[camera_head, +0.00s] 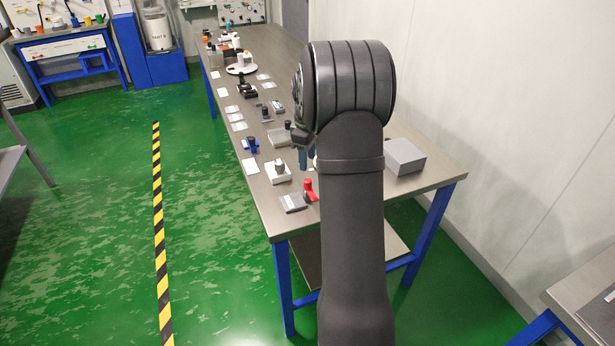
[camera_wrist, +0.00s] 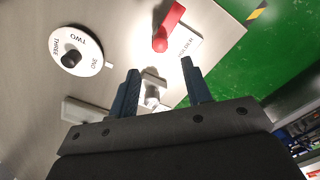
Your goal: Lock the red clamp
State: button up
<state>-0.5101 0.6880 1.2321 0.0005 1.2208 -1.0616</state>
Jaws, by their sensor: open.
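The red clamp (camera_head: 309,191) stands near the table's front end, with an upright red knob and a red arm lying low. In the wrist view, the red clamp (camera_wrist: 172,17) is at the top, beyond the fingertips, with its rounded knob toward me. My gripper (camera_wrist: 159,68) is open, its two dark blue fingers apart, with nothing held between them. In the head view my arm hides most of the gripper; a blue finger (camera_head: 303,157) shows at its left. The fingers are apart from the clamp.
A white dial (camera_wrist: 76,50) with number words and a black knob lies left of the fingers. A pale block with a knob (camera_wrist: 152,92) shows between them. A labelled plate (camera_head: 293,203) lies beside the clamp. A grey box (camera_head: 404,156) stands on the right; several fixtures line the table.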

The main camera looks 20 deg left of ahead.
notch_tip(320, 180, down, 8)
jog(key=shift+r, duration=0.15)
grip_shut()
dwell(0.3)
